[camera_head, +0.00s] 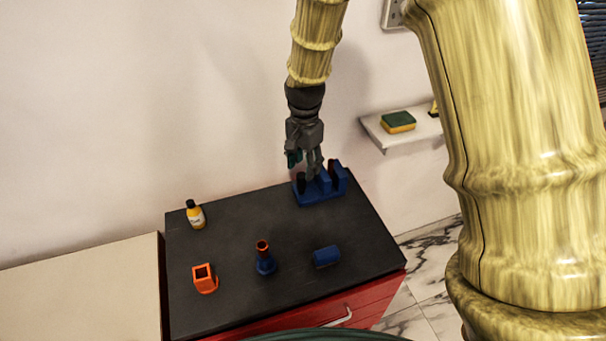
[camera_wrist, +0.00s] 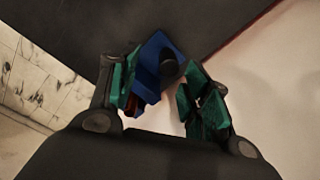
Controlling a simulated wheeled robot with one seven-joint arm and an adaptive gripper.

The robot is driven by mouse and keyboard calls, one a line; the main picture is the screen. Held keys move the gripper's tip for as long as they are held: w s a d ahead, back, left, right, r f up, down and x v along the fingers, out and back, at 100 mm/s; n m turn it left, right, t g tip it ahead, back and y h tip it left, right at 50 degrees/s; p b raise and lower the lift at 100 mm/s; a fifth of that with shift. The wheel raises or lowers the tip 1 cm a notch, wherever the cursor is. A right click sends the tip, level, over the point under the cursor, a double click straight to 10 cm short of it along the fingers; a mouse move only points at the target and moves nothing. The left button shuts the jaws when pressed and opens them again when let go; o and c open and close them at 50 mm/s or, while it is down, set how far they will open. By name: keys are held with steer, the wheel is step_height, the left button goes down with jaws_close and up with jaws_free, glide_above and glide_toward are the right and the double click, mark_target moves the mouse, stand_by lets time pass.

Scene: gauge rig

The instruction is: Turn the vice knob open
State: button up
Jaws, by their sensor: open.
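The blue vice (camera_head: 322,192) stands at the far right corner of the dark bench top. A dark round part, which looks like the vice knob (camera_head: 301,183), is at its left end. In the wrist view the blue vice (camera_wrist: 150,62) lies between my fingers, with the dark knob (camera_wrist: 171,69) on it. My gripper (camera_head: 304,164) points down just above the vice's left end. Its teal-padded fingers are open, one on each side of the vice in the wrist view (camera_wrist: 162,92). I cannot tell whether either finger touches the knob.
On the bench top (camera_head: 230,250) stand a yellow bottle (camera_head: 195,215), an orange square holder (camera_head: 204,279), a blue piece with an orange top (camera_head: 265,260) and a blue block (camera_head: 326,256). A wall shelf (camera_head: 384,138) with a sponge (camera_head: 398,122) is to the right.

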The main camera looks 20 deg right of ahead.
mark_target(302, 175)
steer(key=w+f, duration=0.2)
steer(key=f, duration=0.1)
steer(key=w+f, duration=0.1)
steer(key=f, duration=0.1)
steer(key=shift+a+f+p, duration=0.1)
steer(key=shift+p, duration=0.3)
steer(key=shift+f, duration=0.3)
steer(key=shift+s+f, duration=0.15)
steer(key=shift+s, duration=0.8)
steer(key=shift+w+f, duration=0.7)
steer(key=shift+s+r, duration=0.3)
steer(key=shift+s, duration=0.05)
steer(key=shift+c, duration=1.3)
steer(key=c, duration=0.3)
steer(key=shift+f, duration=0.1)
steer(key=c, duration=0.5)
